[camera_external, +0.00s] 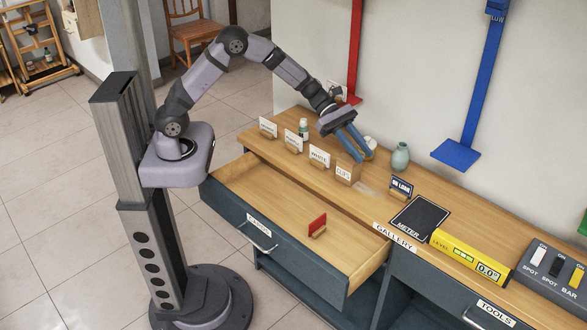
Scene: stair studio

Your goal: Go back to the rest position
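My gripper (363,156) has two blue fingers. It points down and to the right over the back part of the wooden counter (385,180). The fingertips are close to a small wooden block (348,164) and a card stand (343,174). I cannot tell whether they touch either one. The two fingers show side by side, but the gap between them is too small to judge. No held object can be made out. My arm is bent, reaching up from its column and down over the counter.
Several card stands, a small bottle (304,129) and a green vase (400,156) stand near my gripper. A black pad (419,217), yellow level (467,255) and switch box (553,270) lie to the right.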

